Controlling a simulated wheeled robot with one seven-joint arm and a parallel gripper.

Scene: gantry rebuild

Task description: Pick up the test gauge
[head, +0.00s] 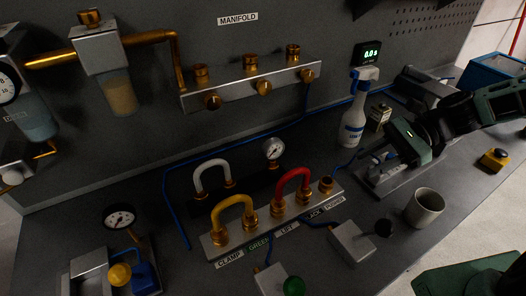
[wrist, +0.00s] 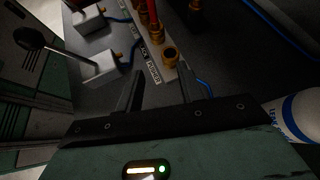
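A small round dial gauge (head: 273,149) with a white face stands at the back of a dark block, right of a white looped hose. Another dial gauge (head: 120,217) stands at the lower left, and a third (head: 8,85) is on the wall at the left edge. No label shows which is the test gauge. My gripper (head: 372,158) is at the right, apart from all the gauges. In the wrist view its two fingers (wrist: 160,82) are spread with nothing between them, and no gauge shows there.
A manifold block (head: 260,219) with yellow and red looped hoses lies mid-bench. A spray bottle (head: 353,115) stands beside my gripper and shows at the wrist view's right edge (wrist: 297,115). A mug (head: 424,207) and a lever box (head: 352,242) are in front. Blue hoses cross the bench.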

